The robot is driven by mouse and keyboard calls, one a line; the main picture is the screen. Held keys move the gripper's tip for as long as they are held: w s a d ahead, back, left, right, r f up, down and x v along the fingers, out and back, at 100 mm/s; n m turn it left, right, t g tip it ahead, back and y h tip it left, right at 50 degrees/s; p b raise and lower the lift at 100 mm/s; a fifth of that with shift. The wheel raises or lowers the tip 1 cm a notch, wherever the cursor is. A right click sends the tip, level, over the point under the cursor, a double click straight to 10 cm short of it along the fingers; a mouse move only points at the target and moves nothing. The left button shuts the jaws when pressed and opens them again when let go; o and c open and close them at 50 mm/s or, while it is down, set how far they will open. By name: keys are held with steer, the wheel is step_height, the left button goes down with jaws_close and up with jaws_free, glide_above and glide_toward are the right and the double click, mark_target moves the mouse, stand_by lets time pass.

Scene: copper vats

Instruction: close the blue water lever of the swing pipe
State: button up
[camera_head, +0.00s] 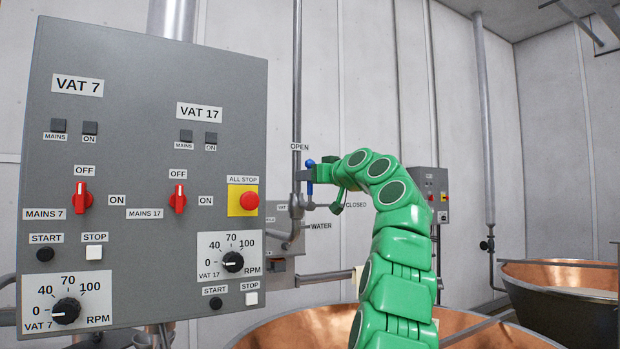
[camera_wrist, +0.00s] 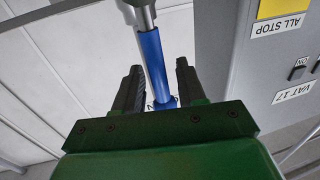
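The blue water lever (camera_head: 310,188) stands upright on the pipe valve, toward the OPEN label (camera_head: 299,147). The CLOSED label (camera_head: 355,205) is to its lower right. My gripper (camera_head: 304,175) is at the lever, at the end of my green arm. In the wrist view, the blue lever (camera_wrist: 153,58) runs between the two dark fingers of my gripper (camera_wrist: 159,67). The fingers are apart, with a visible gap on each side of the lever. My gripper partly hides the lever in the head view.
A grey VAT 7 and VAT 17 control panel (camera_head: 140,140) stands close on the left. Copper vats (camera_head: 490,327) are below and right. A vertical pipe (camera_head: 297,80) rises above the lever.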

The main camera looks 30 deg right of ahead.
stand_by(0.4)
jaws_close()
steer(key=shift+d+f, duration=0.1)
steer(key=shift+d, duration=0.05)
steer(key=d+f+m+t+h, duration=0.2)
steer(key=d+f+m, duration=0.6)
steer(key=m, duration=1.2)
steer(key=shift+t+h, duration=0.3)
steer(key=shift+h, duration=0.4)
steer(key=shift+f, duration=0.15)
jaws_free()
